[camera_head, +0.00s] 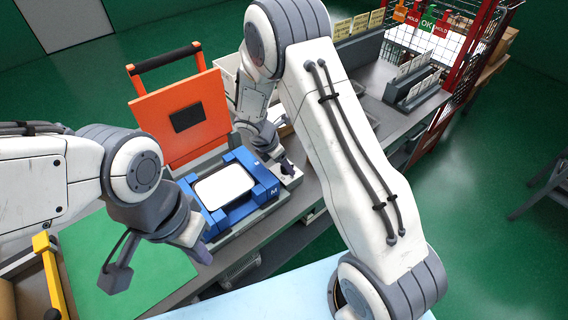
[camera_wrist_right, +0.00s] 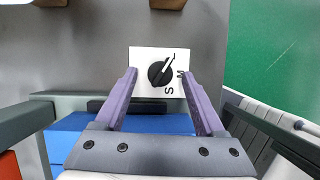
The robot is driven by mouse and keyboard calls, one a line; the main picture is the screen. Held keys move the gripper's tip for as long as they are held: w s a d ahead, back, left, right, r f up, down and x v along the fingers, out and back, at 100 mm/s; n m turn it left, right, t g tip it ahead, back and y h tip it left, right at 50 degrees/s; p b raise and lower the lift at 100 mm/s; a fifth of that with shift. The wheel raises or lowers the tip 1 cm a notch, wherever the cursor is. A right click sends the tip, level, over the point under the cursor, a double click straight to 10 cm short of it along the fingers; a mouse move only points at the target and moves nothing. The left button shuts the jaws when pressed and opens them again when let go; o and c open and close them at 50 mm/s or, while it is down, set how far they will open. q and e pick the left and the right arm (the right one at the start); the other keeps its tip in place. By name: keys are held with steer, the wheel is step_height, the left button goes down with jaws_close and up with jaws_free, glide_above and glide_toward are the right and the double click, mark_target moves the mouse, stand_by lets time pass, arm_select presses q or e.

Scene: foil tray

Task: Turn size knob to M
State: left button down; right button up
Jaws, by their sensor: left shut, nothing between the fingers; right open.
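The size knob (camera_wrist_right: 160,72) is a round black dial on a white plate (camera_wrist_right: 140,54) marked S, M and L. Its white pointer line slants up and right, towards the L. My right gripper (camera_wrist_right: 158,74) is open, with its purple fingers on either side of the plate and the knob between the fingertips in the wrist view. I cannot tell whether they touch it. In the head view my right gripper (camera_head: 287,168) is at the right side of the blue machine (camera_head: 262,191), and the knob is hidden there. My left gripper (camera_head: 202,254) is shut and empty, in front of the machine.
The machine's orange lid (camera_head: 181,117) stands open behind a white pad (camera_head: 224,187). A green mat (camera_head: 125,262) lies at left. Card racks (camera_head: 412,82) stand farther along the grey bench.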

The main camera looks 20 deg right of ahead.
steer(key=shift+d+f, duration=0.15)
steer(key=shift+f, duration=0.35)
jaws_close()
